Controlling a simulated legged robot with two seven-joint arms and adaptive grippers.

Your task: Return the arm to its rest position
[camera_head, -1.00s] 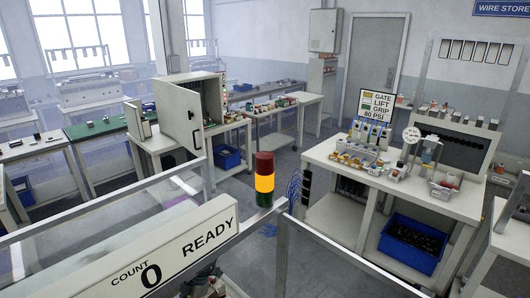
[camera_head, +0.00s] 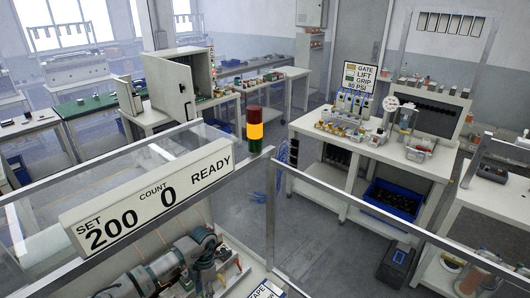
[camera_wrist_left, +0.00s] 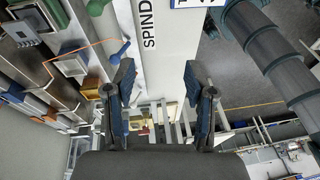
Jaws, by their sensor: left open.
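My left gripper (camera_wrist_left: 158,85) is in the left wrist view, with its two dark fingers spread apart. Nothing shows held between the fingers. Beyond them are a pale panel with black lettering and, further off, small blurred items. A grey and teal jointed arm part shows at the bottom of the head view, behind the clear guard; I cannot tell its gripper there. My right gripper is in neither view.
A count display (camera_head: 150,195) and signal tower (camera_head: 254,130) stand on the guard frame in front. A workbench (camera_head: 340,145) with a blue bin (camera_head: 392,200) is at right. An open cabinet (camera_head: 180,85) stands at left.

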